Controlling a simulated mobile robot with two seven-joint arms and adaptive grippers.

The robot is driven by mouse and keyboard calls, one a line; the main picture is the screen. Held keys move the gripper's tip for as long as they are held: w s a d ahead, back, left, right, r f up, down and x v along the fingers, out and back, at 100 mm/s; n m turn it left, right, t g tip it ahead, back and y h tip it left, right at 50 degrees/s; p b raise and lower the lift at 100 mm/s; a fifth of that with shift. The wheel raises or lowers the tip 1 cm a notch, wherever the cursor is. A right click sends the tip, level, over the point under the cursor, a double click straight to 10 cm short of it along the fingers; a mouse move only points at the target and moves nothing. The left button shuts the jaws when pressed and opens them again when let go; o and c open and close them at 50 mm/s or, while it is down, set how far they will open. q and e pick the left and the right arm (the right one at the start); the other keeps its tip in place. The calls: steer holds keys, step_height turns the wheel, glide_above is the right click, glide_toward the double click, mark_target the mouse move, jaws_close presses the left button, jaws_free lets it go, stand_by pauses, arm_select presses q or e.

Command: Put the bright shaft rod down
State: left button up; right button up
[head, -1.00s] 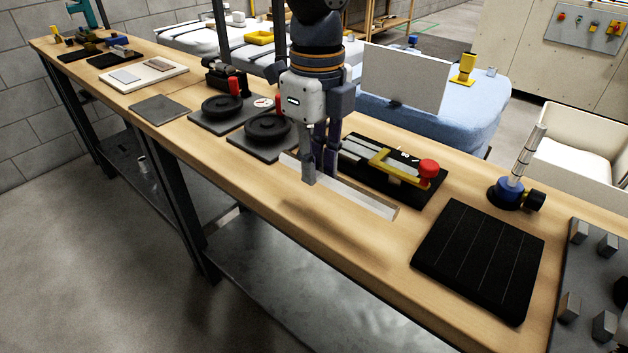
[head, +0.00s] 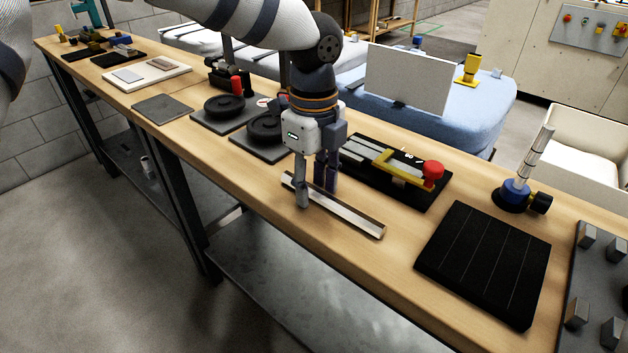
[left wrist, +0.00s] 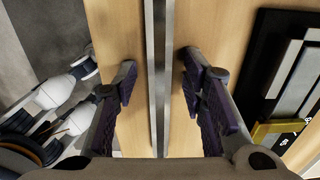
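The bright shaft rod (head: 350,216) is a long, straight silvery bar lying on the wooden bench top near its front edge, slanting down to the right. My left gripper (head: 315,197) points down over its left part, with one finger on each side. In the left wrist view the rod (left wrist: 157,90) runs lengthwise between the fingers of the left gripper (left wrist: 160,82). Bare wood shows between each finger and the rod, so the gripper is open and apart from it. My right gripper is not in view.
A black fixture with a yellow bracket and red knob (head: 433,172) stands just behind the rod. A black ribbed mat (head: 485,262) lies to the right. Dark round plates (head: 223,106) stand behind left. Bare wood (head: 240,178) lies left of the rod.

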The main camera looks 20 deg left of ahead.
mark_target(314, 188)
arm_select(q)
step_height(314, 188, up, 12)
steer(key=shift+r, duration=0.2)
stand_by(0.5)
